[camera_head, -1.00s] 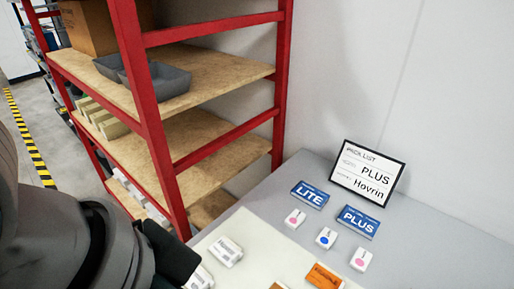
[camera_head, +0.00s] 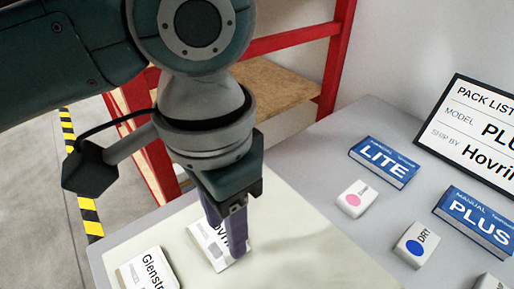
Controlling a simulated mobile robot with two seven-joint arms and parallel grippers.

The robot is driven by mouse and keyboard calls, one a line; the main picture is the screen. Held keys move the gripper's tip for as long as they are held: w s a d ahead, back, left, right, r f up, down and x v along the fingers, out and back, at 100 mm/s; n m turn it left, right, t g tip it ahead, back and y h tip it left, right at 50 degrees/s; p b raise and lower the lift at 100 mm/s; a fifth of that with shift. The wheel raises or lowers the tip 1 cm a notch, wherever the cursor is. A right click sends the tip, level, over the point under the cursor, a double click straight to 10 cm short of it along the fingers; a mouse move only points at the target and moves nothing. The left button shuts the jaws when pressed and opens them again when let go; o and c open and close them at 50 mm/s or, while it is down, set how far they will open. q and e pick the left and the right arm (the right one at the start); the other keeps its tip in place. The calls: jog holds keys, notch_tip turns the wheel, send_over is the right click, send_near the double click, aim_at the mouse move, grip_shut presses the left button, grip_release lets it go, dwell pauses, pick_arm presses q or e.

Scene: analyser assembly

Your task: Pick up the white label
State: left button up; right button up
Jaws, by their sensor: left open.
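A white label (camera_head: 207,243) with printing that reads "Hovri…" lies on the pale mat (camera_head: 325,250). A second white label (camera_head: 143,271) reading "Glenstr…" lies to its left, cut off by the bottom edge. My left gripper (camera_head: 228,243) points down over the first label, with its purple fingers in front of it and hiding part of it. The jaws are open. I cannot tell whether the fingertips touch the label. My right gripper is not in view.
A pack list sign (camera_head: 478,131) stands at the right. Blue LITE (camera_head: 385,162) and PLUS (camera_head: 478,221) manuals lie before it. White pieces with a pink dot (camera_head: 355,200) and a blue dot (camera_head: 418,245) lie near. A red shelf (camera_head: 290,42) stands behind. The mat's right part is clear.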

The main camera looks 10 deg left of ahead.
aim_at(227, 253)
pick_arm(q)
notch_tip(227, 253, down, 2)
jog(key=shift+s+f, duration=0.1)
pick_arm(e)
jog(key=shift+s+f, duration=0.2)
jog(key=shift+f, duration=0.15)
pick_arm(q)
jog(key=f+b, duration=0.1)
jog(key=f, duration=0.1)
jog(key=f+b, duration=0.1)
jog(key=f, duration=0.2)
jog(key=shift+w+a, duration=0.2)
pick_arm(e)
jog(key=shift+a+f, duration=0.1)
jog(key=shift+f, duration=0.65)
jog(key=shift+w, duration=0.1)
pick_arm(q)
jog(key=shift+c, duration=0.2)
grip_shut()
